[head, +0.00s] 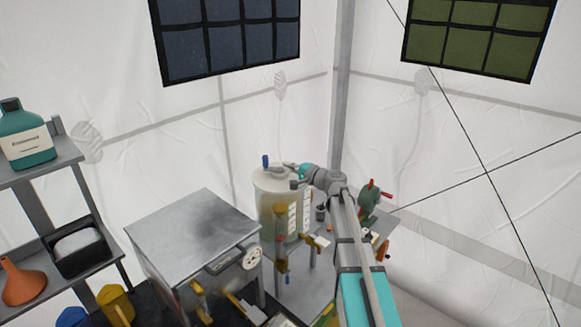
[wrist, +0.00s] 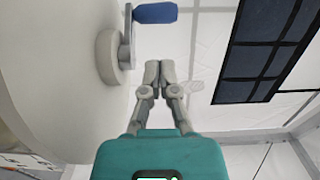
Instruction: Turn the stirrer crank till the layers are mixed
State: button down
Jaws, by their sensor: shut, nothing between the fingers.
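The stirrer tank (head: 268,214) is a pale, translucent drum with a white lid and white labels on its front. Its layers cannot be made out clearly. The crank's blue handle (head: 266,161) stands up above the lid. In the wrist view, the blue handle (wrist: 155,13) joins a grey crank arm (wrist: 127,30) on a round grey hub (wrist: 107,57) on the lid (wrist: 55,70). My gripper (wrist: 158,68) is shut and empty, apart from the handle and beside the hub. In the head view, my gripper (head: 277,169) is over the lid, close to the handle.
A metal-topped cabinet (head: 195,240) stands left of the tank. A yellow tap-like part (head: 281,235) is in front of the tank. A green device with a red handle (head: 369,200) is to the right. Shelves at far left hold a green bottle (head: 24,138) and orange funnel (head: 22,284).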

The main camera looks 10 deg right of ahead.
jog(key=shift+x, duration=4)
